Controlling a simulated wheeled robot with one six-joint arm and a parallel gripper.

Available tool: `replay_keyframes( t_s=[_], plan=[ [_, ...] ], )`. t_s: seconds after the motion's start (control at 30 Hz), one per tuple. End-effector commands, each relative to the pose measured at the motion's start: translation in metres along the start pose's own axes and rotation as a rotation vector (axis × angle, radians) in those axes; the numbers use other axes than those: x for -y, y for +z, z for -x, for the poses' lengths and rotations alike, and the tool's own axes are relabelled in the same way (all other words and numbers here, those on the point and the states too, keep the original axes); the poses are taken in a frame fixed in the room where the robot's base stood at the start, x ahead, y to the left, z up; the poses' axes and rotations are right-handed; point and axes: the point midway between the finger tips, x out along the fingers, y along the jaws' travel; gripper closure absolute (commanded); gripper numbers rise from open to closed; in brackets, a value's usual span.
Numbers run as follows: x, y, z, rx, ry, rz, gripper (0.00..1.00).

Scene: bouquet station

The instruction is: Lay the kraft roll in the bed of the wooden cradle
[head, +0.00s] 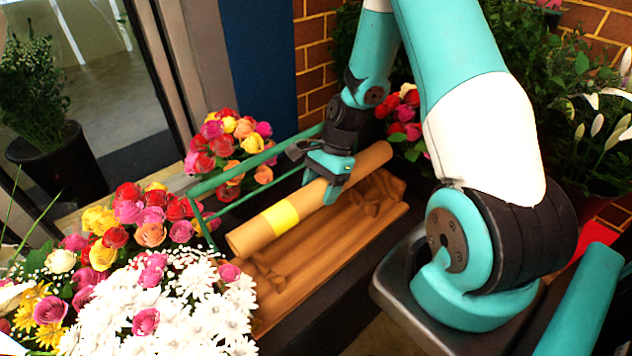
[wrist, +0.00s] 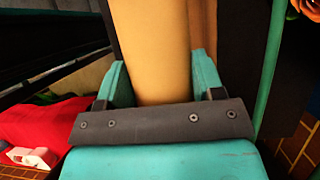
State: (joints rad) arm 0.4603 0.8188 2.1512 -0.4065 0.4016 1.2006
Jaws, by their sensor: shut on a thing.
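The kraft roll (head: 255,232) is a long brown tube with a yellow band. It slants from lower left to upper right in the head view. My gripper (head: 331,175) is shut around it, right of its middle. In the wrist view the roll (wrist: 152,50) runs between the two teal fingers of my gripper (wrist: 160,85). The wooden cradle (head: 325,255) is a long brown carved block below and to the right of the roll. The roll appears above the cradle's back edge, roughly along its length. I cannot tell whether they touch. The roll hides part of the cradle.
Rose bunches (head: 165,215) and white daisies (head: 165,305) crowd the left and front. A teal rail (head: 250,160) runs behind the roll. A brick wall (head: 313,60) stands at the back. Green plants (head: 560,70) are at the right. A red thing (wrist: 45,122) shows in the wrist view.

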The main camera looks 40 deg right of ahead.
Motion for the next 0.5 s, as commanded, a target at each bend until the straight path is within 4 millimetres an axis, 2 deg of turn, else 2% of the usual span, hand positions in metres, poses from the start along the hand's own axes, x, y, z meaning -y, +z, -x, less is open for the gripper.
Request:
replay_keyframes(
  t_s=[0.5],
  plan=[
    [0.002, -0.021, -0.041, 0.001, -0.002, 0.001, 0.85]
  ],
)
